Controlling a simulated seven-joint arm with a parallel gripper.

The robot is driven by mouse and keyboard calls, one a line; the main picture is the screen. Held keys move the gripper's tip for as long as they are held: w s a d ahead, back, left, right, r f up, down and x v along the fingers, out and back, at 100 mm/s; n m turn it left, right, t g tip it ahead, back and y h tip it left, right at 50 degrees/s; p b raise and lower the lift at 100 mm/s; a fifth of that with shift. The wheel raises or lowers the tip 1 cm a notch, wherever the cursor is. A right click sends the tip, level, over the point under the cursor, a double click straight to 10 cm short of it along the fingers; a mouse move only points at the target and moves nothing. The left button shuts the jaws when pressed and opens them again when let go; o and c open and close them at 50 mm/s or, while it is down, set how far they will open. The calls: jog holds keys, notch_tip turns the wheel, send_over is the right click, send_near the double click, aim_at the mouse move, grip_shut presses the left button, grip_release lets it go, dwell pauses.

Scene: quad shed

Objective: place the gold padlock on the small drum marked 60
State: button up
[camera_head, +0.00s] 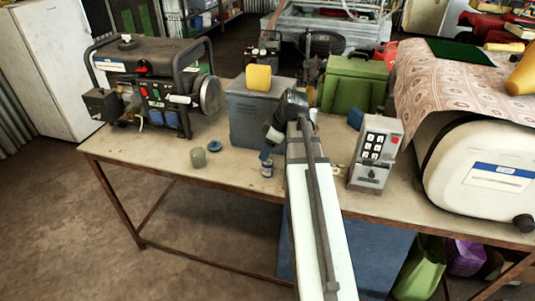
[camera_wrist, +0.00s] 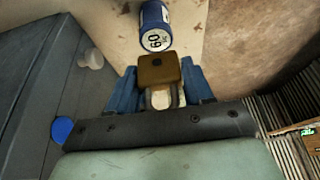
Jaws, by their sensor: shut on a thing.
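My gripper (camera_wrist: 159,76) is shut on the gold padlock (camera_wrist: 157,69), whose brown-gold body shows between the two blue fingers in the wrist view. The pale shackle lies toward the palm. The small drum marked 60 (camera_wrist: 154,16) is blue with a white label and is just beyond the padlock in that view. The padlock cannot be made out in the head view. Whether it touches the drum I cannot tell.
A grey box (camera_head: 252,118) with a yellow object (camera_head: 258,77) on top stands behind. A generator (camera_head: 155,85) is at the left, a keypad box (camera_head: 375,150) at the right.

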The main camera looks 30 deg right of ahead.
jog(key=shift+f, duration=1.1)
jog(key=shift+f, duration=0.1)
jog(key=o, duration=1.1)
jog(key=v, duration=1.2)
jog(key=shift+w+a, duration=0.1)
